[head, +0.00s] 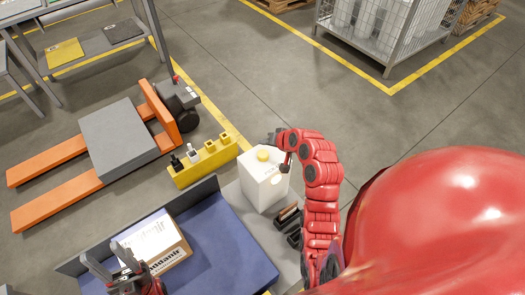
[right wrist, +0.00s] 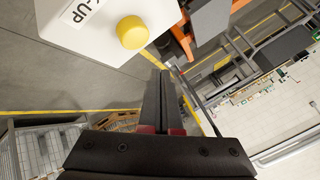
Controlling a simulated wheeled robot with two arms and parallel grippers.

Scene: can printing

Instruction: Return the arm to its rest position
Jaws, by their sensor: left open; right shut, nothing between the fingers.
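My right arm is red and bends up beside a white container (head: 262,190) with a yellow round cap (head: 264,155). My right gripper (right wrist: 160,100) is shut and empty in the right wrist view, its dark fingers close together. The white container (right wrist: 85,15) shows there at the upper left with its yellow cap (right wrist: 132,32) and part of a label. In the head view my right gripper (head: 275,137) is a small dark shape behind the container, partly hidden. My left gripper (head: 109,262) is open at the lower left, in front of a white-and-brown box (head: 155,243).
The box sits on a blue surface (head: 235,250). A yellow block (head: 205,165) with several small items stands behind it. An orange pallet jack (head: 45,165), a shelf (head: 95,45) and a wire cage (head: 385,25) stand further off. Open floor (head: 330,100) lies beyond.

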